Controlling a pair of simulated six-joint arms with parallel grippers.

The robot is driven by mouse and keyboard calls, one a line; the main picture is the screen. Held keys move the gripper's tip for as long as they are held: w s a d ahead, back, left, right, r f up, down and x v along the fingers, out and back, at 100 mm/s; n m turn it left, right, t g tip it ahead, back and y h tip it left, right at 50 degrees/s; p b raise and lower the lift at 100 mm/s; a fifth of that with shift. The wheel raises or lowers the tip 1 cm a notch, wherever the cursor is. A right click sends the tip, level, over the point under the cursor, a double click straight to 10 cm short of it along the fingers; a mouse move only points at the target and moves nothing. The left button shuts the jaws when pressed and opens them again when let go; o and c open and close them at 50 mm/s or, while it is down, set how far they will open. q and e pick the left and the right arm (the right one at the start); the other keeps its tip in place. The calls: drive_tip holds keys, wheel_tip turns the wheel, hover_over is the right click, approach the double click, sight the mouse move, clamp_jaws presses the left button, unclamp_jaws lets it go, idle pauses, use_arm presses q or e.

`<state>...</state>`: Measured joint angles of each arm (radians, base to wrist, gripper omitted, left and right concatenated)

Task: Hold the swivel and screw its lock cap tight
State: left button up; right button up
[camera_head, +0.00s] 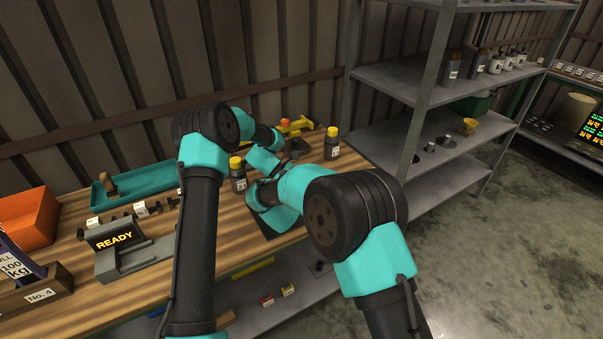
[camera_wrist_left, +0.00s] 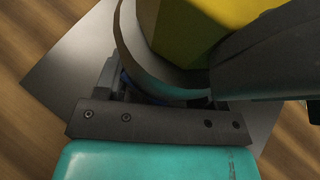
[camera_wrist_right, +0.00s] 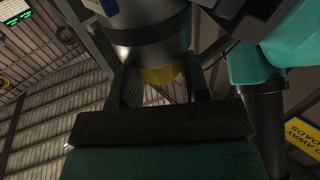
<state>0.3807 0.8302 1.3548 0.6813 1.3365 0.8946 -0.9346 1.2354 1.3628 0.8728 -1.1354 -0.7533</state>
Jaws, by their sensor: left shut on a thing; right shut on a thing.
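In the left wrist view the swivel (camera_wrist_left: 140,55) is a round grey metal body with the yellow lock cap (camera_wrist_left: 205,28) on top of it. My left gripper (camera_wrist_left: 160,95) is shut on the swivel's grey body, low over a dark mat. In the right wrist view, tilted upside down, the metal swivel (camera_wrist_right: 152,40) fills the top, with the yellow cap (camera_wrist_right: 160,74) against it. My right gripper (camera_wrist_right: 163,85) is shut on the cap. In the head view my arms hide both parts and both gripper tips. I cannot tell how tightly the cap sits.
A dark bottle with a yellow top (camera_head: 238,180) stands close left of my wrists, and another (camera_head: 332,146) at the back right. A grey device reading READY (camera_head: 113,240), a teal tray (camera_head: 135,184) and an orange bin (camera_head: 28,218) stand left. Metal shelving (camera_head: 385,80) rises right.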

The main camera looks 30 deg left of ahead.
drive_tip(key=o, duration=0.9)
drive_tip(key=shift+s, duration=0.15)
drive_tip(key=s, duration=0.3)
drive_tip(key=s+d, duration=0.1)
drive_tip(key=s, duration=0.3)
drive_tip(key=s+d, duration=0.1)
drive_tip(key=s, duration=0.3)
drive_tip(key=shift+s+d, duration=0.1)
drive_tip(key=shift+s, duration=0.15)
use_arm(q)
drive_tip(key=o, duration=1.3)
